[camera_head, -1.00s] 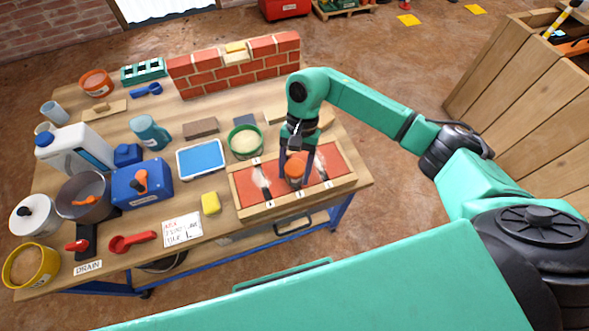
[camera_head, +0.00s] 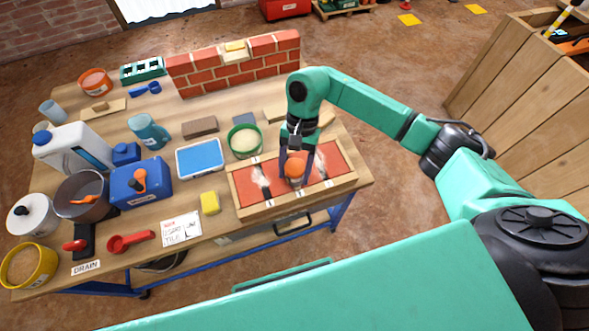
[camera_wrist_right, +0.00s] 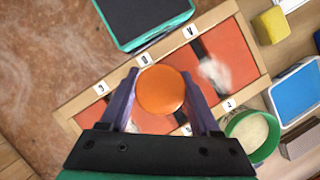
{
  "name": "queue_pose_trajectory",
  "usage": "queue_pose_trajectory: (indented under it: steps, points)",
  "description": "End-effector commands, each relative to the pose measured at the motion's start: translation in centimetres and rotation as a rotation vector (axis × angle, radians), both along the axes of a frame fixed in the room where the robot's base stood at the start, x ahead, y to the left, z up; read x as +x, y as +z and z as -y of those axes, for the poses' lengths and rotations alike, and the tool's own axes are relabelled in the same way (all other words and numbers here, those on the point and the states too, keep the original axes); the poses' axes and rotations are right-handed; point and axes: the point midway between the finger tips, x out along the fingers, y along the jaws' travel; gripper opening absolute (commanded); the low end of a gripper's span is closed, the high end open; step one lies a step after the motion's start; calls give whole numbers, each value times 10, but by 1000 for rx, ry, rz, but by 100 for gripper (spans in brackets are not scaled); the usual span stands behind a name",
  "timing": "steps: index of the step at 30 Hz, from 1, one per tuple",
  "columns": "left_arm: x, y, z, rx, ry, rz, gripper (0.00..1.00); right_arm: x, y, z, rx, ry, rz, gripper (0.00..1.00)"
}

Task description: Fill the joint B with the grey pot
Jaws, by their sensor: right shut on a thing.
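My right gripper (camera_head: 296,170) is shut on a small round orange-topped pot (camera_head: 295,166). A paler, greyish part shows below its top in the head view. In the right wrist view the orange top (camera_wrist_right: 160,90) sits between the two fingers. The pot is over the middle of the wood-framed red tile panel (camera_head: 335,158). The panel has dark joints between tiles and small white labels along its edges. White material shows around the left joint (camera_head: 262,183) and the right joint (camera_head: 322,172). The pot and fingers hide the middle joint. My left gripper is out of view.
A green tub of pale powder (camera_head: 245,141) stands just behind the panel. A blue tray (camera_head: 200,158) and a yellow sponge (camera_head: 210,203) lie to its left. A low brick wall (camera_head: 234,67) stands at the back. Jugs, pots and tools crowd the left side.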

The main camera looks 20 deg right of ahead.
Motion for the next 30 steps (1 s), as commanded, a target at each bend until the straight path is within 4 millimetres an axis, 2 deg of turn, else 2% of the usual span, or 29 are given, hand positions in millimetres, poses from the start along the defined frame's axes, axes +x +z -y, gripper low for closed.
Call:
queue_pose_trajectory:
  steps: [30]
  points:
    - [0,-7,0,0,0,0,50,-2,-4,0,-2,2,-5,6]
